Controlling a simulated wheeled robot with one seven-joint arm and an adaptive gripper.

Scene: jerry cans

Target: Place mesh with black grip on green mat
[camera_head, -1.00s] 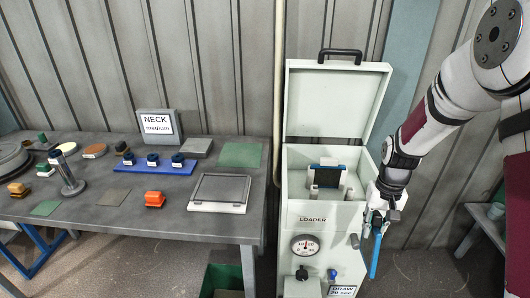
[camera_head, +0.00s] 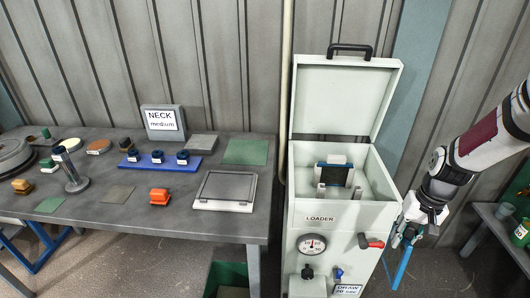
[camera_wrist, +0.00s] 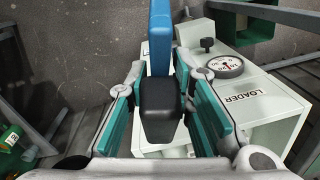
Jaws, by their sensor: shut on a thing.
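My gripper (camera_head: 408,234) is shut on the black grip (camera_wrist: 160,108) of a blue-edged piece, which I take to be the mesh (camera_head: 402,268). The piece hangs down from the gripper to the right of the loader box, clear of the table. In the wrist view its blue part (camera_wrist: 159,38) is seen edge-on, so the mesh face is hidden. A larger green mat (camera_head: 246,152) lies bare at the table's back right. A smaller green mat (camera_head: 50,205) lies bare at the front left.
The loader (camera_head: 320,218), lid raised, stands between gripper and table; a blue-framed dark panel (camera_head: 334,176) sits inside. A red-handled lever (camera_head: 371,243) sticks out at its front. A light-framed tray (camera_head: 226,190) and the NECK sign (camera_head: 163,121) stand near the larger mat.

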